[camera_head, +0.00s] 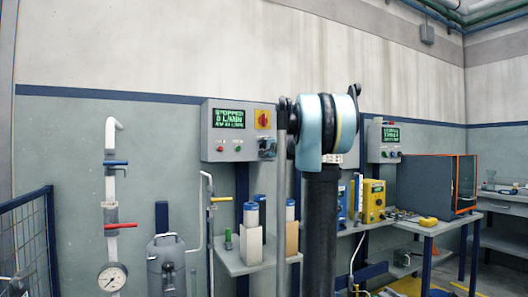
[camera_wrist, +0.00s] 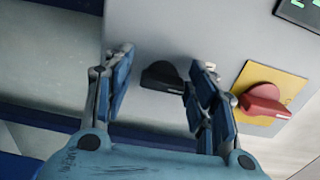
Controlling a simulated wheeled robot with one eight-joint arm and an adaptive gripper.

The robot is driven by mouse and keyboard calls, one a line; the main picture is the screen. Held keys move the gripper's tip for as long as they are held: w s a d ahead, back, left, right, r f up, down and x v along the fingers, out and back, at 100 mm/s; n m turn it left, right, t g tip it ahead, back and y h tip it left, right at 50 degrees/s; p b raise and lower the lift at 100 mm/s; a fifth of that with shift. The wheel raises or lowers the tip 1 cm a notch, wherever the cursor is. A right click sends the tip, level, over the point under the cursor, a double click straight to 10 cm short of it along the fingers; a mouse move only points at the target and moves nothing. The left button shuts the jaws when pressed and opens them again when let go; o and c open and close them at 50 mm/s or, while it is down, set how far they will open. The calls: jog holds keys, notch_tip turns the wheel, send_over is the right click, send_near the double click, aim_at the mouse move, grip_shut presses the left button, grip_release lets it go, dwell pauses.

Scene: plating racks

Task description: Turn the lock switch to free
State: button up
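A black rotary switch (camera_wrist: 163,77) sits on the pale face of the control box in the wrist view. A light mark shows at its right end, and no label on it is readable. A red rotary switch (camera_wrist: 262,103) on a yellow plate lies to its right; it shows in the head view too (camera_head: 264,120). My gripper (camera_wrist: 160,63) is open and empty. Its fingers lie on either side of the black switch in the picture; contact cannot be told.
The control box (camera_head: 208,136) has a green display (camera_head: 229,118), a red button (camera_head: 220,149) and a green button (camera_head: 238,149). A shelf (camera_head: 236,266) with bottles is below. A second control box (camera_head: 375,139) and a yellow device (camera_head: 374,201) stand farther right.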

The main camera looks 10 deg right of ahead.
jog(key=shift+d+r, duration=0.1)
jog(key=shift+r, duration=0.05)
jog(key=shift+d, duration=0.1)
jog(key=shift+s+d, duration=0.1)
jog(key=shift+s, duration=0.3)
jog(key=v, duration=1.1)
